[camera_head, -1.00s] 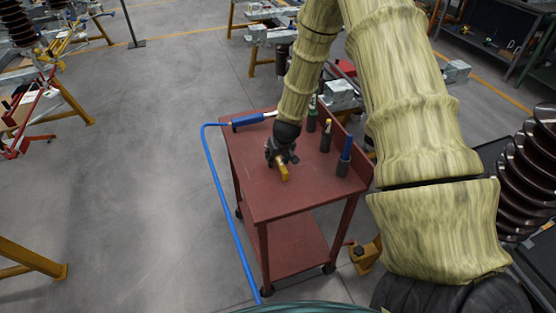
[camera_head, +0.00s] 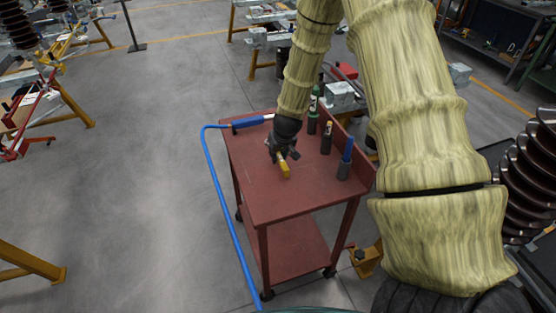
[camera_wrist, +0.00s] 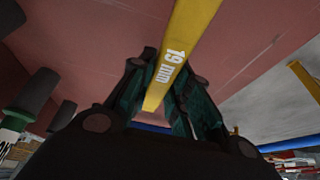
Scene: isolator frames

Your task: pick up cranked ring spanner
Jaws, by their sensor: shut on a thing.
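The cranked ring spanner (camera_head: 285,170) shows as a short yellow piece below my gripper (camera_head: 281,157) in the head view, over the red trolley top. In the wrist view the yellow spanner (camera_wrist: 188,32) carries the marking "19 mm" and runs from the top edge down between my gripper's fingers (camera_wrist: 165,85). The fingers are shut on it from both sides. The spanner's ring ends are not clear in either view. I cannot tell whether it is clear of the trolley top.
A blue tool (camera_head: 252,121) with a blue hose (camera_head: 219,185) lies at the back left. The trolley's front is bare.

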